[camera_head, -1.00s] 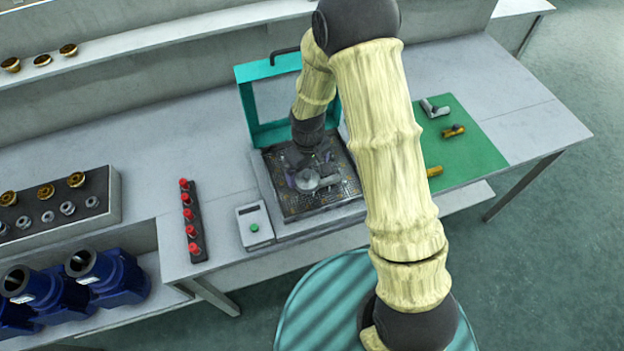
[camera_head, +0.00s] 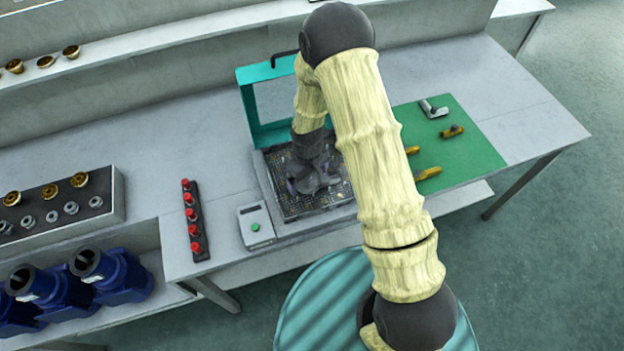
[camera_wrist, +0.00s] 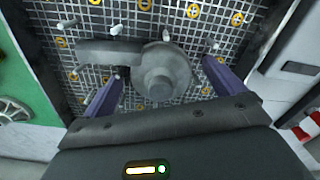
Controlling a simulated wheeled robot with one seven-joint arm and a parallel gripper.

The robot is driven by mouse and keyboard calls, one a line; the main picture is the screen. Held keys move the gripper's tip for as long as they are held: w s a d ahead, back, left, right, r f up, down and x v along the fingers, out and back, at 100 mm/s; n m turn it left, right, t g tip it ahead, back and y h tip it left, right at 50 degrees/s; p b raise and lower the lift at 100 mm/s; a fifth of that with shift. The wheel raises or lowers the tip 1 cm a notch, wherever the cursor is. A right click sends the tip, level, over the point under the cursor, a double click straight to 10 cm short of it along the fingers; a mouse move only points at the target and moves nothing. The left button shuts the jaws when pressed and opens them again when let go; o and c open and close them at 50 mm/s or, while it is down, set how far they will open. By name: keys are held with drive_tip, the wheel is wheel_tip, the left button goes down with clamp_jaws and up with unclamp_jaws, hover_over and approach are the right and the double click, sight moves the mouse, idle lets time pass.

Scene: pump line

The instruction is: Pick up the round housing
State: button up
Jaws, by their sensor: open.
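The round housing (camera_wrist: 168,76) is a grey round body with a raised hub and a spout toward the left. It lies on a dark gridded bed with yellow ring marks (camera_wrist: 60,105). My gripper (camera_wrist: 161,73) is over it in the wrist view, its purple fingers apart, one on each side of the housing. I cannot tell whether the fingers touch it. In the head view my gripper (camera_head: 314,178) is low over the gridded bed (camera_head: 300,207) and hides most or all of the housing.
A teal frame with a clear pane (camera_head: 246,108) stands behind the bed. A small box with a green button (camera_head: 256,226) and a strip of red knobs (camera_head: 192,222) are left. A green mat (camera_head: 465,155) with metal fittings is right. Blue pump bodies (camera_head: 110,275) stand lower left.

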drive_tip(key=c, duration=1.4)
wheel_tip(320, 180, up, 10)
drive_tip(key=shift+r+b, duration=0.1)
drive_tip(key=shift+b, duration=0.8)
drive_tip(key=shift+r, duration=0.1)
drive_tip(key=shift+r+p, duration=2.05)
drive_tip(key=shift+r, duration=0.3)
